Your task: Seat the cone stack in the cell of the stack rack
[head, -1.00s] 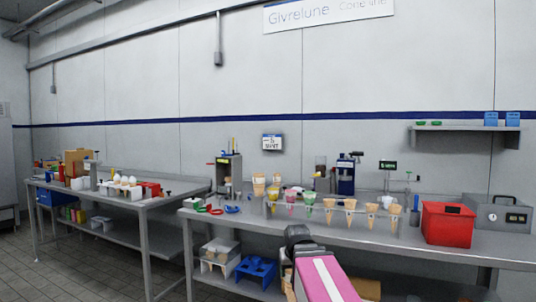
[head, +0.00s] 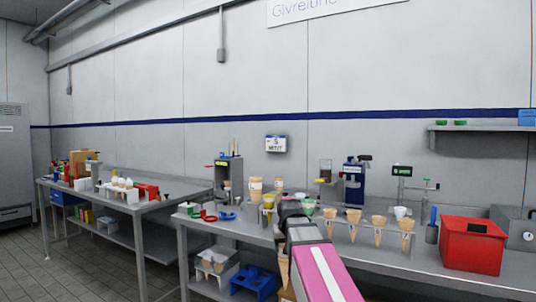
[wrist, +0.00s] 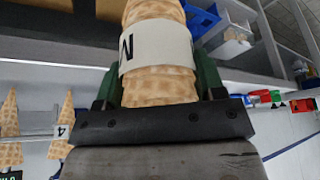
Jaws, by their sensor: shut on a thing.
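The cone stack (wrist: 160,85), several nested waffle cones with a white band marked "M", is between the green-padded fingers of my gripper (wrist: 158,82) in the wrist view. My gripper is shut on it, and its upper end runs out of the picture. In the head view my arm hides the gripper; a tan sliver (head: 284,268) beside the arm may be part of the stack. A white rack (head: 215,268) holding cones and a blue holed rack (head: 255,281) stand on the lower shelf. I cannot tell which is the stack rack.
Banded cone stacks (head: 255,189) stand on the long bench, close behind my arm. A clear holder with single cones (head: 378,228) and a red box (head: 472,243) stand to the right. Another table (head: 130,202) stands left. The floor (head: 75,268) between is clear.

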